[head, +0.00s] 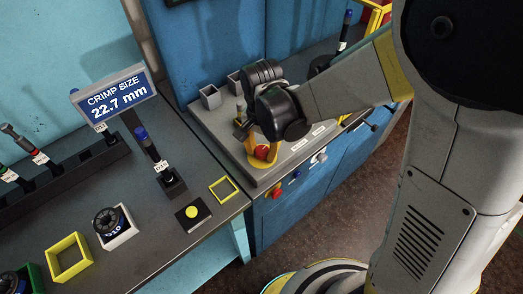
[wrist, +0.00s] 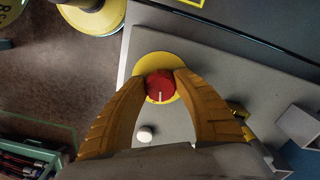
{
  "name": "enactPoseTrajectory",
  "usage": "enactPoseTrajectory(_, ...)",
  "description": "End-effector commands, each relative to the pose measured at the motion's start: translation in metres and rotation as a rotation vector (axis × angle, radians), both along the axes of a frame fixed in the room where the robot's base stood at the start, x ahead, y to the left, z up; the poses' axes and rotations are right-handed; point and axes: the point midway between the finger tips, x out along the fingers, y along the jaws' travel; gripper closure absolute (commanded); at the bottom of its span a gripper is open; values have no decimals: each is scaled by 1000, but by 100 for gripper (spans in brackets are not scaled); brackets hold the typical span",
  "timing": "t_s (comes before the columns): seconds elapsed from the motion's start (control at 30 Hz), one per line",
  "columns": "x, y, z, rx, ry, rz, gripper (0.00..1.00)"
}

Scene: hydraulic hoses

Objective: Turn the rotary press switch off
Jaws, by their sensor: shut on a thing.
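The rotary press switch is a red knob (head: 262,153) on a yellow round plate (head: 272,160), on the grey panel of the bench. In the wrist view the red knob (wrist: 159,88) has a pale pointer line towards the bottom of the picture, and the yellow plate (wrist: 158,61) shows around its far side. My gripper (wrist: 160,80) has one orange finger on each side of the knob, shut on it. In the head view my gripper (head: 254,155) reaches down onto the switch, and its fingers partly hide the knob.
A white button (wrist: 145,134) lies near the fingers. Grey square holders (head: 210,97) stand behind my gripper. A red knob (head: 276,192) is on the bench front. A crimp size sign reading 22,7 mm (head: 115,95) and a yellow button (head: 191,212) are at left.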

Motion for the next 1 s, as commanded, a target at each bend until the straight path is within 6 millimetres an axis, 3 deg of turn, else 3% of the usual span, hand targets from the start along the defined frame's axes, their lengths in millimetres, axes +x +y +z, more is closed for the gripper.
enactPoseTrajectory(1.0,-1,-3,-1,0,2,956,95)
